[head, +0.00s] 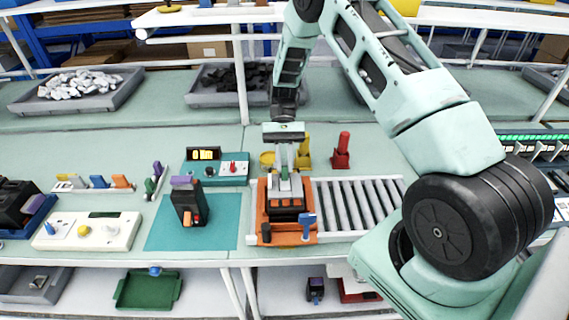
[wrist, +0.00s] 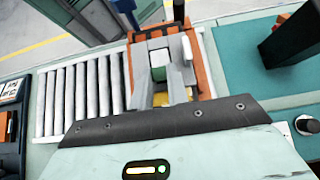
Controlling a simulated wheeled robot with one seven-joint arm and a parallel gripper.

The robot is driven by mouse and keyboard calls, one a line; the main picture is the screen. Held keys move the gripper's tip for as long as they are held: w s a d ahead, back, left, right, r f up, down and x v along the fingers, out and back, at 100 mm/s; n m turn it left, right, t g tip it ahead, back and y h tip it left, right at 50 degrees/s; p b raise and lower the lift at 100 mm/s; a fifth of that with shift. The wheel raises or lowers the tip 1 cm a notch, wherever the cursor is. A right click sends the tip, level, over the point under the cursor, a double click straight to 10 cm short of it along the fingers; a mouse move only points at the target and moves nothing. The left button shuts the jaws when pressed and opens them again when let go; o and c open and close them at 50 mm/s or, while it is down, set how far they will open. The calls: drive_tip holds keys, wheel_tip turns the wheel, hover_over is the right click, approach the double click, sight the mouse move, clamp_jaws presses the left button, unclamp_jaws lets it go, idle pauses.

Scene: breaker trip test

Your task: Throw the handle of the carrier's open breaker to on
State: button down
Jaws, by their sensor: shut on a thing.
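The orange carrier (head: 290,238) stands at the left end of the roller conveyor; it also shows in the wrist view (wrist: 205,72). A dark breaker (head: 286,207) with orange marks sits upright in it. My gripper (head: 285,190) points down onto the top of this breaker. In the wrist view its pale fingers (wrist: 174,65) close on a small pale block, which seems to be the breaker's handle (wrist: 176,73). The fingers cover most of it, so I cannot tell its tilt. A blue lever (head: 307,222) stands at the carrier's front right.
A second dark breaker (head: 184,203) stands on the teal mat (head: 222,222) to the left. The roller conveyor (head: 350,205) runs right from the carrier. A red stand (head: 341,155) and a teal box with a yellow display (head: 228,170) are behind. A cream control panel (head: 88,231) lies farther left.

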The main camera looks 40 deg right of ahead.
drive_tip(key=shift+w+d+f+g+y+b, duration=0.1)
drive_tip(key=shift+w+f+g+y+b, duration=0.15)
drive_tip(key=shift+g, duration=0.2)
drive_tip(key=shift+w+d+f+g+y+b, duration=0.1)
drive_tip(key=shift+f+g+y+b, duration=0.1)
drive_tip(key=shift+g+y, duration=0.2)
drive_tip(key=c, duration=1.4)
unclamp_jaws()
drive_tip(key=shift+o, duration=0.2)
drive_tip(key=shift+w, duration=0.1)
drive_tip(key=shift+w+d+r, duration=0.15)
drive_tip(key=shift+w+d, duration=0.05)
drive_tip(key=shift+w, duration=0.05)
drive_tip(key=b+v, duration=0.1)
drive_tip(key=v, duration=1)
drive_tip(key=shift+b, duration=0.4)
drive_tip(key=shift+w+r, duration=0.1)
